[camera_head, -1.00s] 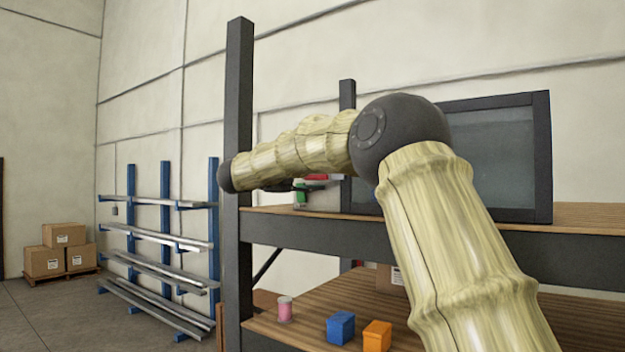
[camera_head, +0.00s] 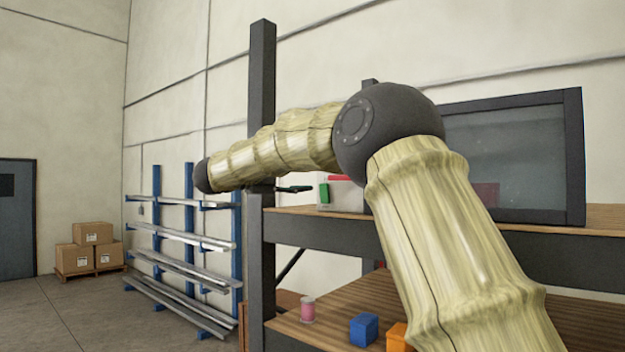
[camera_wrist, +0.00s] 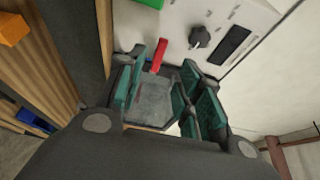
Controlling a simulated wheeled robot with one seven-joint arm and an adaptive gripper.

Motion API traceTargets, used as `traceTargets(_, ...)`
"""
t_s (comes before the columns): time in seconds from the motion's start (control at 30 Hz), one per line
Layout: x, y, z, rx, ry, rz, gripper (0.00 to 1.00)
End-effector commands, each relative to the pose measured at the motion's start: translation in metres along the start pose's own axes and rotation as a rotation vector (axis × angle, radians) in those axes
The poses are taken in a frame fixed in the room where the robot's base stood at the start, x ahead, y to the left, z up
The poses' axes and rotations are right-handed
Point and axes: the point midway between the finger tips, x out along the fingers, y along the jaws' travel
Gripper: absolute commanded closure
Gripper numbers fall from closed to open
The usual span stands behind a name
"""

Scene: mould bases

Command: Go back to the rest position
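My gripper (camera_wrist: 172,85) is open in the wrist view, its teal-padded fingers apart with nothing held between them. Beyond the fingers is a pale machine (camera_wrist: 215,15) with a dark knob, a dark display, a red lever (camera_wrist: 159,56) and a green part (camera_wrist: 149,3). In the head view my arm is raised and bent across the shelf. Only a dark fingertip (camera_head: 293,189) of my gripper shows below the forearm, left of the partly hidden machine (camera_head: 345,193).
The shelf rack has a dark post (camera_head: 262,90) close to my arm. Its lower board holds a pink spool (camera_head: 308,309), a blue block (camera_head: 363,329) and an orange block (camera_head: 398,338). A blue rack (camera_head: 189,235) and cartons (camera_head: 92,234) stand left, with open floor before them.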

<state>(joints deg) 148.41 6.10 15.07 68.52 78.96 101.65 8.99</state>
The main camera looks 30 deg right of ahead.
Motion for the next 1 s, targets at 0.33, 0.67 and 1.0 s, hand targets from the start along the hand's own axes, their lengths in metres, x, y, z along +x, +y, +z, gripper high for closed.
traceTargets(0.33, -0.007, 0.000, 0.000, 0.000, -0.001, 0.001, 0.64)
traceTargets(0.67, -0.007, 0.002, 0.001, -0.003, -0.002, -0.001, 0.64)
traceTargets(1.0, -0.015, 0.123, 0.053, -0.224, -0.156, -0.151, 0.64)
